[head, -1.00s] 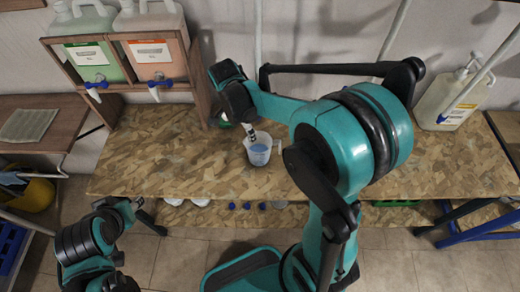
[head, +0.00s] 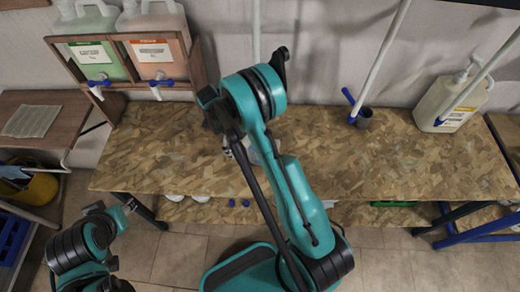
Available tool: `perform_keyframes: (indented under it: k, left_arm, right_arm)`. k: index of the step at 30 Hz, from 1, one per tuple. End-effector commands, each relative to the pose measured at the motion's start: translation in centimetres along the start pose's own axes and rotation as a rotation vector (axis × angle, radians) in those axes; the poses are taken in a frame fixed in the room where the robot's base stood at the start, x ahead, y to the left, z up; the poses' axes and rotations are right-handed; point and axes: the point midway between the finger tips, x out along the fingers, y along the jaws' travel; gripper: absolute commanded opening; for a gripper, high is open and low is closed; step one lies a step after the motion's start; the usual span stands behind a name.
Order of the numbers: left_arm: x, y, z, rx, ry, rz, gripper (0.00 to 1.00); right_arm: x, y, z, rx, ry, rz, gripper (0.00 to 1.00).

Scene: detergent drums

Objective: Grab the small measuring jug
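A small pale measuring jug (head: 254,154) stands on the wood-chip board bench (head: 420,165). My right arm covers most of it in the head view; only a pale strip shows between the links. My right gripper (head: 229,148) is just left of the jug, low over the bench. It is mostly hidden behind my arm, so its opening and any contact with the jug cannot be made out. My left gripper (head: 131,206) is at the lower left, off the bench's front edge, away from the jug; its fingers are too small to read.
A wooden rack (head: 198,85) with a green and a pink drum with blue taps stands at the back left. A dark grey cup (head: 363,118) stands below a blue-ended pole at the back. A white pump canister (head: 447,102) is at the right. The bench's right half is mostly clear.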

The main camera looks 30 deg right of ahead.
Motion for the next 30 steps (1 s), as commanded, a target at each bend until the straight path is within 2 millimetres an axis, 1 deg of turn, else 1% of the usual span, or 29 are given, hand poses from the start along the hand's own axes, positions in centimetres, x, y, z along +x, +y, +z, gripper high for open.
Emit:
perform_keyframes:
  k: [1,3,11,14,19,22,28,29,30]
  left_arm:
    - [0.2,0.0,0.1,0.000,0.000,0.000,0.40]
    - [0.2,0.0,0.2,0.000,0.000,0.000,0.40]
    - [0.4,0.0,0.3,0.000,0.000,0.000,0.40]
    - [0.5,0.0,0.4,0.000,0.000,0.000,0.40]
    - [0.8,0.0,0.6,0.000,0.000,0.000,0.40]
    - [1.2,0.0,0.8,0.000,0.000,0.000,0.40]
    - [1.1,0.0,0.8,0.000,0.000,0.000,0.40]
    - [1.1,0.0,0.8,0.000,0.000,0.000,0.40]
    - [1.1,0.0,0.8,0.000,0.000,0.000,0.40]
  right_arm:
    - [0.4,0.0,-0.9,0.002,0.000,0.001,1.00]
    - [0.8,0.0,-1.8,0.001,-0.001,0.000,1.00]
    - [1.4,0.0,-3.3,-0.001,-0.001,-0.001,1.00]
    - [1.9,0.0,-4.5,0.000,-0.001,-0.001,1.00]
    - [3.0,0.0,-7.2,0.001,-0.001,0.000,1.00]
    - [4.2,0.0,-7.1,-0.002,-0.001,-0.001,1.00]
    - [4.1,0.0,-7.2,-0.003,-0.001,-0.001,1.00]
    - [4.1,0.0,-7.2,-0.003,-0.001,-0.001,0.97]
    - [4.1,0.0,-7.2,-0.003,-0.001,-0.001,0.87]
